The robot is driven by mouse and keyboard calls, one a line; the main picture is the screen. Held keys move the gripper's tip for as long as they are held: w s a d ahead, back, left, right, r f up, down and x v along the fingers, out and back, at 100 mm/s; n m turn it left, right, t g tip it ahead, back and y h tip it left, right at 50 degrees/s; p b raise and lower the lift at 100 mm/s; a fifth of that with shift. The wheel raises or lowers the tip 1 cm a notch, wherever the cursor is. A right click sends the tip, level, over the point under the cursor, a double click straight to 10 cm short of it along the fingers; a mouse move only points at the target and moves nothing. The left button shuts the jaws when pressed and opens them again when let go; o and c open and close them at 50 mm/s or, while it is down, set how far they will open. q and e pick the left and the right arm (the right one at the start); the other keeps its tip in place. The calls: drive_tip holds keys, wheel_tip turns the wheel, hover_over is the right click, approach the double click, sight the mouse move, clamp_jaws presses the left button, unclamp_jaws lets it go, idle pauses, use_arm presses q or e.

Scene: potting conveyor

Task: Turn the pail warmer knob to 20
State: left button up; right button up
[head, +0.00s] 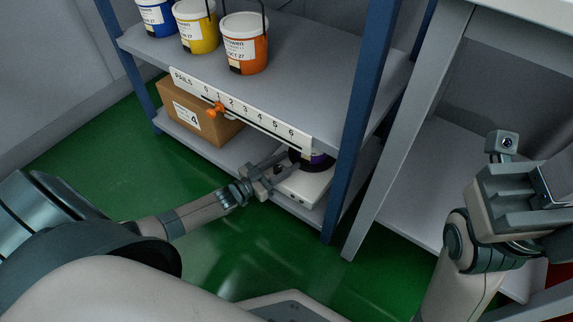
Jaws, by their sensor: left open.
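The pail warmer (310,187) is a low white box on the lower shelf, at its right end. A dark pail with a purple band (320,160) stands on it, partly hidden by the shelf edge above. My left gripper (283,168) is open at the front left of the warmer, its fingers pointing toward it. The knob and its markings cannot be made out; the gripper or the angle hides them. I cannot tell whether the fingers touch anything. My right gripper (515,190) is at the right, away from the warmer, and its jaw state is unclear.
Blue, yellow and orange pails (245,45) stand on the upper shelf (300,75). A cardboard box (198,115) sits left on the lower shelf. A blue post (358,125) stands right of the warmer.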

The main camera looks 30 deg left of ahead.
use_arm(q)
drive_tip(key=shift+w+d, duration=0.1)
drive_tip(key=shift+w, duration=0.1)
clamp_jaws()
